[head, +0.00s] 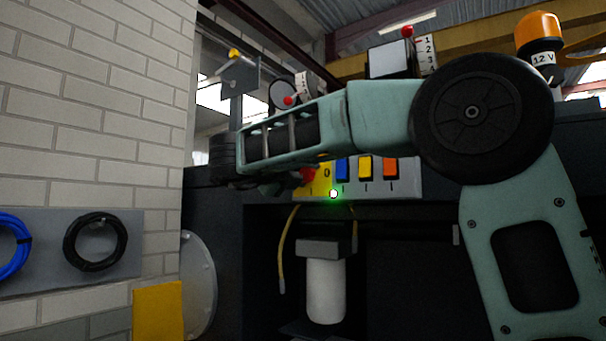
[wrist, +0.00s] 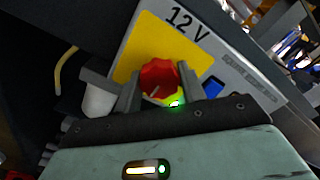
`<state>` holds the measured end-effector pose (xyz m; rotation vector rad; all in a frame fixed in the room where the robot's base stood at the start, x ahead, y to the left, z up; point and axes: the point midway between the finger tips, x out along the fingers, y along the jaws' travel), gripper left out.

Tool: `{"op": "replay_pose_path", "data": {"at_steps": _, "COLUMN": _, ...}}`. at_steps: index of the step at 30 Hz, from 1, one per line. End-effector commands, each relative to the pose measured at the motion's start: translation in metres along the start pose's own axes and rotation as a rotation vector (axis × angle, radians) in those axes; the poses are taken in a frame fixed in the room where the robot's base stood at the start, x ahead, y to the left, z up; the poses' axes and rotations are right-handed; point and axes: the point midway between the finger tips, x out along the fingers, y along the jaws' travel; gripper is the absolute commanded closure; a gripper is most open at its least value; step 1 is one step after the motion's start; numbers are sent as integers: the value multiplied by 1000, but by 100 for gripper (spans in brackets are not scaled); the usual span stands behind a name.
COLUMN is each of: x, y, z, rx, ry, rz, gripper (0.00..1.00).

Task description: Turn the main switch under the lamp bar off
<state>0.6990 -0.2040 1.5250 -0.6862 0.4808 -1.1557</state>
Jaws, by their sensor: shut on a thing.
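The main switch is a red knob (wrist: 160,78) on a yellow plate (wrist: 137,58) marked 12 V in the wrist view. In the head view the red knob (head: 308,174) shows partly behind my arm, at the left of the panel. My gripper (wrist: 160,88) has one finger on each side of the knob and is shut on it. In the head view my fingers are mostly hidden behind the arm. A small green light (wrist: 176,103) glows by the knob; it also shows in the head view (head: 333,194). I cannot read the knob's angle with certainty.
Blue (head: 342,168), yellow (head: 365,167) and orange (head: 390,167) rocker switches sit right of the knob. An orange beacon (head: 538,28) stands at upper right. A white cylinder (head: 326,291) and yellow cables (head: 286,250) hang below. A brick wall (head: 90,120) is at left.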

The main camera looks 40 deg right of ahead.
Motion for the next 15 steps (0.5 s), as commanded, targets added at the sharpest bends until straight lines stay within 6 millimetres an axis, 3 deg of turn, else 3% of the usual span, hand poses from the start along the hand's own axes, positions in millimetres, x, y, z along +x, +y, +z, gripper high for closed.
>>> {"op": "replay_pose_path", "data": {"at_steps": 8, "x": 0, "y": 0, "z": 0, "rx": -79, "ry": -1, "rz": 2, "gripper": 82}}
{"op": "replay_pose_path", "data": {"at_steps": 15, "x": -1, "y": 0, "z": 0, "rx": -258, "ry": -1, "rz": 2, "gripper": 82}}
